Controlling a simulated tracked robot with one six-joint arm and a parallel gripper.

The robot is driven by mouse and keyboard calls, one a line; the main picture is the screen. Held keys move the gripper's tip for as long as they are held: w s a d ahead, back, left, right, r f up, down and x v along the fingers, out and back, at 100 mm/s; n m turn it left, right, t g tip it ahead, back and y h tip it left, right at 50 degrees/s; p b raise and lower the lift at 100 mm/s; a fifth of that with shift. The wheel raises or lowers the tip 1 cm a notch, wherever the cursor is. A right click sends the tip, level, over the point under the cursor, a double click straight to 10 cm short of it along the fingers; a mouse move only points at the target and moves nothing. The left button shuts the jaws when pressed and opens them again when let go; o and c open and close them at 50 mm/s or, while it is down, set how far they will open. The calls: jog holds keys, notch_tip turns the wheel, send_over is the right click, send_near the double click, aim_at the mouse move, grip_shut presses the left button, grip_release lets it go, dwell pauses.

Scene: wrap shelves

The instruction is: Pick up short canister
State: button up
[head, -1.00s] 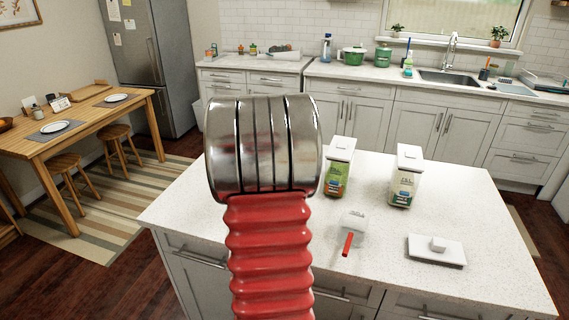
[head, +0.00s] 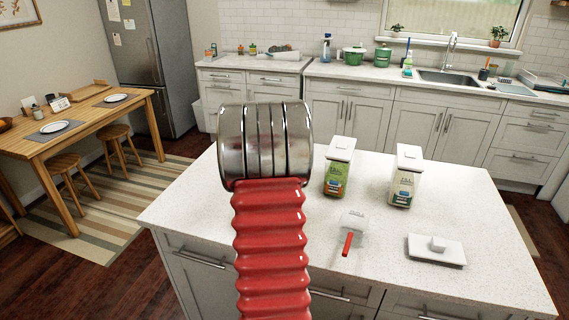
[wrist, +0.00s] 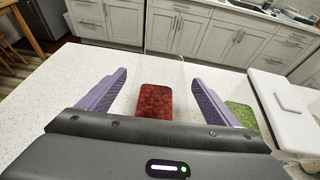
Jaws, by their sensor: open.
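In the wrist view, my gripper (wrist: 158,76) is open, with its two purple fingers spread apart. A clear container with red contents (wrist: 155,101) stands on the counter, seen between the fingers and not gripped; it looks like the short canister, though its height is hard to judge from here. The head view does not show it; my metal wrist ring and red arm sleeve block that part of the island. My gripper is hidden there too.
A white-lidded canister with green contents (wrist: 242,115) stands close to the right finger. On the island counter (head: 470,205) lie a red-handled scoop (head: 348,242) and a loose white lid (head: 437,250). The counter left of my fingers is clear.

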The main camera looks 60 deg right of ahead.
jog(key=shift+x, duration=0.8)
jog(key=c, duration=2.1)
jog(key=shift+r, duration=0.1)
grip_shut()
